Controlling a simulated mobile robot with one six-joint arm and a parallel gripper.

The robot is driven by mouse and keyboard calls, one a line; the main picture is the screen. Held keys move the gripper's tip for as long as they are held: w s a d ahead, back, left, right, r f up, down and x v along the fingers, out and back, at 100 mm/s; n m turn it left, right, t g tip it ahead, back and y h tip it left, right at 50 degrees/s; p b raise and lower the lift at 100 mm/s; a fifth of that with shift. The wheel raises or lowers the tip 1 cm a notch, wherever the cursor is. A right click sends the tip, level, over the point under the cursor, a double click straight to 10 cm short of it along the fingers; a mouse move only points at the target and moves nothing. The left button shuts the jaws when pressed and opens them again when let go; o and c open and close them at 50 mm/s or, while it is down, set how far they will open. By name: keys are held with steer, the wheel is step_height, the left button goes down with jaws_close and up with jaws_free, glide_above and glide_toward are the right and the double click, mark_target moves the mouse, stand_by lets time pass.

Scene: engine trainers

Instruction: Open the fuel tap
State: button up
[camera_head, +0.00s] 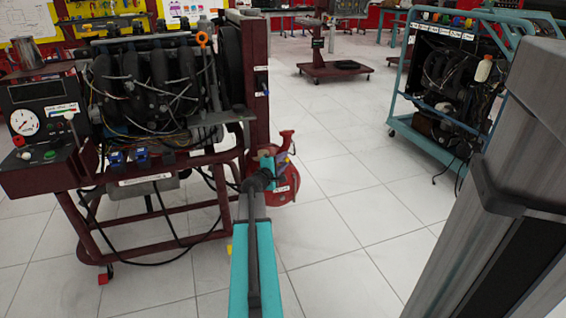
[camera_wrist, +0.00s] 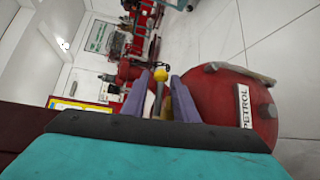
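The red petrol tank (camera_wrist: 225,100) with a white PETROL label fills the right of the wrist view. In the head view the tank (camera_head: 286,183) hangs beside the right end of the engine stand. A small yellow knob (camera_wrist: 160,75), which looks like the fuel tap's handle, shows between the fingertips in the wrist view. My gripper (camera_wrist: 160,92) is open, with one purple-grey finger on each side of the knob. I cannot tell whether either finger touches it. In the head view my teal gripper (camera_head: 268,166) is in front of the tank and hides part of it.
The dark red engine stand (camera_head: 255,100) with hoses and wiring is just left of my arm. A teal engine trolley (camera_head: 400,125) stands at the right. Bare tiled floor (camera_head: 345,205) lies between them.

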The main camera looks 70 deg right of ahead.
steer(key=shift+a, duration=0.15)
steer(key=w+a+r+p, duration=0.1)
steer(key=a+r+p, duration=0.1)
steer(key=a, duration=1.1)
steer(key=shift+w+a+p, duration=0.15)
steer(key=shift+p, duration=0.45)
